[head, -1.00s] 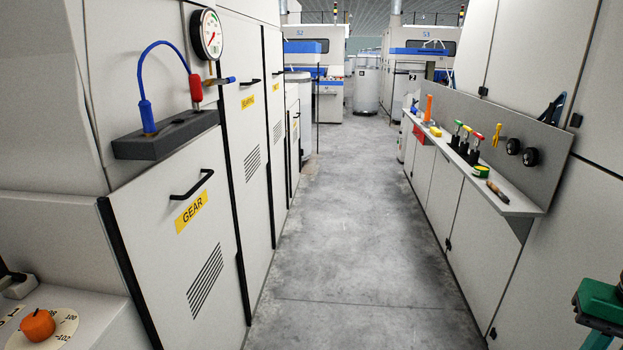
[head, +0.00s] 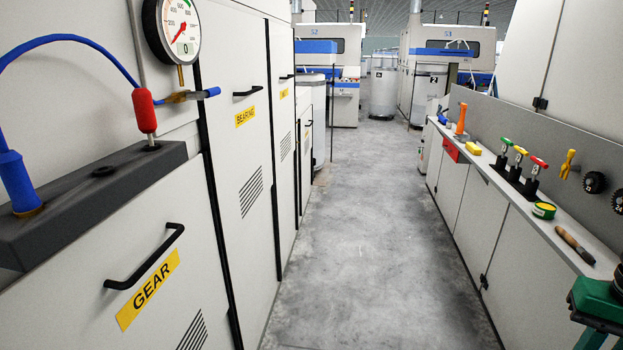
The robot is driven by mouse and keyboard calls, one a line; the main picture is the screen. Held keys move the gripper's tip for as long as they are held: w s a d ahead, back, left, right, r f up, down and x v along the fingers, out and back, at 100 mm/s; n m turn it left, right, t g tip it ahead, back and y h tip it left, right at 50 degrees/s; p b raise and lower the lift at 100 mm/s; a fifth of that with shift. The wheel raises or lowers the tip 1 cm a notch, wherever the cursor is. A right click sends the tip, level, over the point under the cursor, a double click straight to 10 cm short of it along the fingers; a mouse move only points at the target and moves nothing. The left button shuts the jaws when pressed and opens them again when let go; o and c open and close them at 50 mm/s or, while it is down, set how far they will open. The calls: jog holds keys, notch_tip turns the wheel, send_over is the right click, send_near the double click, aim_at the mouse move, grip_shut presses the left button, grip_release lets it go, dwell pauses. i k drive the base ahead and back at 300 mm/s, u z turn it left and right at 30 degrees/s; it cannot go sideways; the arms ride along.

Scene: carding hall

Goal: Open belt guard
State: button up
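No door in the head view carries a label that I can read as belt. On the left, the nearest guard door (head: 75,300) is shut, with a black handle (head: 145,258) and a yellow label reading GEAR. Beyond it, a shut door (head: 240,165) has a black handle (head: 247,91) and a label reading BEARING. A third shut door (head: 284,130) beyond has a black handle (head: 287,77) and a yellow label (head: 284,93) too small to read. A green part of my arm shows at the lower right; my gripper's fingers are not seen.
A pressure gauge (head: 172,30), a dark block (head: 95,205) and a blue hose (head: 60,40) are above the GEAR door. On the right, a shelf (head: 515,215) holds clamps and tools. The grey floor (head: 360,230) between is clear. Drums (head: 383,95) stand far ahead.

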aim_at(282, 43)
jog(key=i, duration=3.65)
jog(key=z, duration=0.1)
